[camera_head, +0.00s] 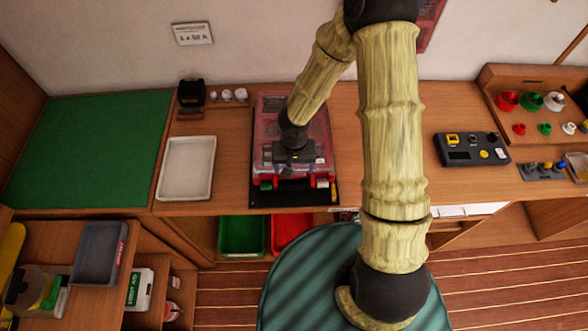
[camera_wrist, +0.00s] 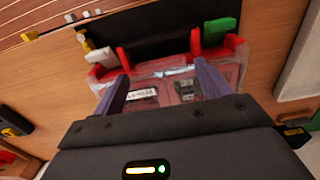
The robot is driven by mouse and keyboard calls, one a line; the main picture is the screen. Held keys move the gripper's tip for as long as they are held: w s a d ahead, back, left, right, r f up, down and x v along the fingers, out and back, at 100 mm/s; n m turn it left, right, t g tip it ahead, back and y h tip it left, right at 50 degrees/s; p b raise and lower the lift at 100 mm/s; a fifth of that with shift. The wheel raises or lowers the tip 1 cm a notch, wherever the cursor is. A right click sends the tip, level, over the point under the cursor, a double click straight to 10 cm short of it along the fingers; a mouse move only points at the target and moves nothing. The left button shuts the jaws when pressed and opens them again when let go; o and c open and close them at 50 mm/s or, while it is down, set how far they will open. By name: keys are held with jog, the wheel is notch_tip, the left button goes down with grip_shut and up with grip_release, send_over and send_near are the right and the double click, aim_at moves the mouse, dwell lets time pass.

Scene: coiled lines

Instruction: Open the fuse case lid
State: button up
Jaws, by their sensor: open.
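The fuse case (camera_head: 262,122) has a clear, reddish lid and red front parts, and lies on a dark mat (camera_head: 290,197) on the wooden bench. Its lid looks shut. My gripper (camera_head: 292,160) is over the front part of the case and hides some of it. In the wrist view, the case's red front edge (camera_wrist: 237,48) and clear lid (camera_wrist: 180,88) lie beneath and between the fingers. My gripper (camera_wrist: 160,72) is open there, with nothing held between the fingers. I cannot tell whether the fingertips touch the lid.
A pale tray (camera_head: 186,168) stands left of the case, and a green mat (camera_head: 90,150) lies further left. A dark control box (camera_head: 472,149) is on the right. Green (camera_head: 242,235) and red (camera_head: 290,232) bins sit below the bench. Bench between case and control box is partly hidden by my arm.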

jog(key=shift+f, duration=0.85)
